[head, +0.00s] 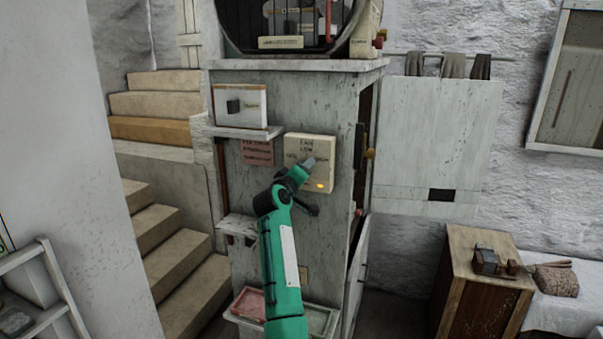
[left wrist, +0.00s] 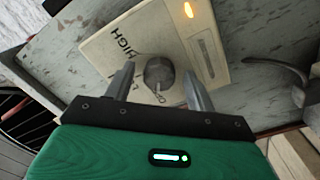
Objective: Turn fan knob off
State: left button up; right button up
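The fan control panel (head: 312,146) is a cream plate with dark lettering on the side of a grey cabinet. An orange light (head: 320,185) glows on its lower part. In the left wrist view the panel (left wrist: 115,50) shows the word HIGH, and the round grey fan knob (left wrist: 158,72) with a raised grip sits on it. My left gripper (left wrist: 160,84) is open, one finger on each side of the knob, with visible gaps. In the head view my left gripper (head: 307,163) is at the panel and hides the knob. My right gripper is not in view.
A white switch box (head: 253,106) stands on a small shelf up and left of the panel, with a reddish sign (head: 257,152) below it. A dark hooked handle (left wrist: 280,70) projects beside the panel. A wooden cabinet (head: 470,275) stands at right; stairs (head: 165,240) rise at left.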

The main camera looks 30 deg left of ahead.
pick_arm(q)
jog(key=b+v, duration=0.5)
jog(key=v, duration=0.8)
jog(key=shift+s+d+b, duration=0.15)
jog(key=shift+s+b, duration=0.25)
